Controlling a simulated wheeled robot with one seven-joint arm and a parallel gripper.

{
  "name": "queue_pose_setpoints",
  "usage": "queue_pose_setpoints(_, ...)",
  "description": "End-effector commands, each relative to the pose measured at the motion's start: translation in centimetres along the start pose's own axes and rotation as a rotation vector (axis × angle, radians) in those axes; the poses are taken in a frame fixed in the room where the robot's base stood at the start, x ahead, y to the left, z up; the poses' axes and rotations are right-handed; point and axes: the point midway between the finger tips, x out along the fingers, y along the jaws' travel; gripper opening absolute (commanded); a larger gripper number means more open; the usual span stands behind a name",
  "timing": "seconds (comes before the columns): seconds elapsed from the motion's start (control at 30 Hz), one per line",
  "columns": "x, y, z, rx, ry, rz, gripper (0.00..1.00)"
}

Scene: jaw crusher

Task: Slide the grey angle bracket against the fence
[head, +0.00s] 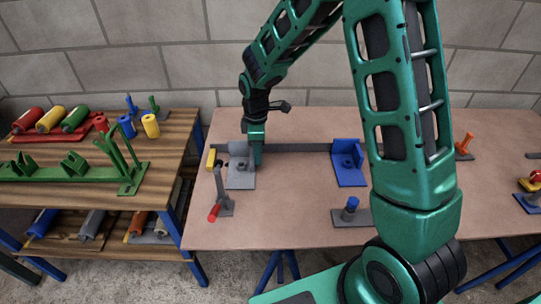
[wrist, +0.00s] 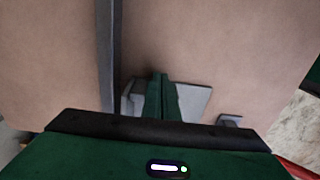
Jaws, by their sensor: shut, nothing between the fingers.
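The grey angle bracket (head: 240,181) lies on the table at the left end of the dark grey fence (head: 305,148), its upright plate at the fence side. In the wrist view the bracket (wrist: 195,98) shows behind my fingers, close to the fence (wrist: 106,50). I cannot tell whether bracket and fence touch. My gripper (head: 258,160) is shut and empty, pointing down at the bracket's right side, close to its upright. In the wrist view the shut fingers (wrist: 161,95) hide the bracket's middle. Whether they touch it is unclear.
A yellow block (head: 211,159) stands at the fence's left end. A red-handled clamp (head: 221,199) stands in front of the bracket. A blue angle bracket (head: 348,168) sits further right at the fence, with a blue-knobbed fixture (head: 351,212) nearer. The tabletop between the brackets is clear.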

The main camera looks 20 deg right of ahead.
Motion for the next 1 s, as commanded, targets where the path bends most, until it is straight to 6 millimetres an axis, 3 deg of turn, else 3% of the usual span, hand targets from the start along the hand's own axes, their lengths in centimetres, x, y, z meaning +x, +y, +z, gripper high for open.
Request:
queue_pose_setpoints(0.1, 0.0, 0.0, -3.1, -0.004, 0.001, 0.001, 0.0)
queue_pose_setpoints(0.33, 0.0, 0.0, -5.3, 0.0, 0.001, 0.001, 0.0)
queue_pose_setpoints(0.77, -0.1, 0.0, -5.1, -0.004, 0.005, 0.002, 0.0)
queue_pose_setpoints(1.0, 0.0, 0.3, -1.7, -0.001, -0.001, -0.001, 0.0)
